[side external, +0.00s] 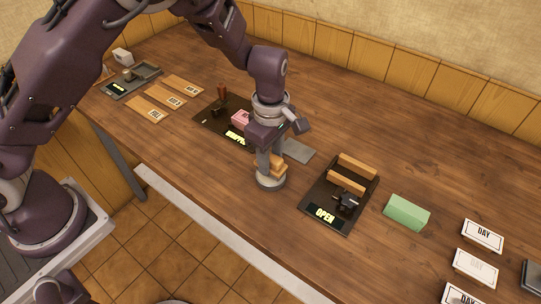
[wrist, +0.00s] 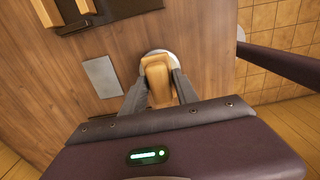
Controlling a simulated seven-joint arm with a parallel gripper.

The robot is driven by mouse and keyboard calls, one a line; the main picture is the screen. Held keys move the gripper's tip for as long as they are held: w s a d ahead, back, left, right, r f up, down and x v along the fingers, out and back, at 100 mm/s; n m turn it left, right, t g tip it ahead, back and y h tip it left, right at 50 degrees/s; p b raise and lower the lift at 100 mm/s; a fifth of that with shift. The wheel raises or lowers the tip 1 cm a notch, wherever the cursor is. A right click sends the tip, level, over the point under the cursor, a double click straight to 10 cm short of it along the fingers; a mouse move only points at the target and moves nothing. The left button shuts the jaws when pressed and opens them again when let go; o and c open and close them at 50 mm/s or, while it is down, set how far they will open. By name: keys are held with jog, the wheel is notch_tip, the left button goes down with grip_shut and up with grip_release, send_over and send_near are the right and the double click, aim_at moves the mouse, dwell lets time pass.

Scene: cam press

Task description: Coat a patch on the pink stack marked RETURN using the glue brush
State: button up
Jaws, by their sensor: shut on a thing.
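My gripper (side external: 268,162) is shut on the wooden handle of the glue brush (side external: 279,168), which also shows between the fingers in the wrist view (wrist: 158,82). The brush is over a round grey pot (side external: 270,184) near the table's front edge. Whether its bristles are inside the pot is hidden. A pink stack (side external: 241,118) lies on a dark press board (side external: 208,120) behind and left of my gripper, partly hidden by my arm. I cannot read any RETURN mark on it. The board has a lit yellow sign, partly covered.
A grey plate (side external: 298,151) lies flat just right of the pot. A second dark board (side external: 319,217), reading OPEN, carries wooden bars. A green block (side external: 407,212) and several DAY cards (side external: 482,236) are at right. Tan cards (side external: 164,97) and a grey tray (side external: 132,82) are at left.

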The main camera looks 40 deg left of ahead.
aim_at(271, 156)
jog(key=shift+f, duration=0.6)
dwell(1.3)
jog(key=shift+r, duration=3.55)
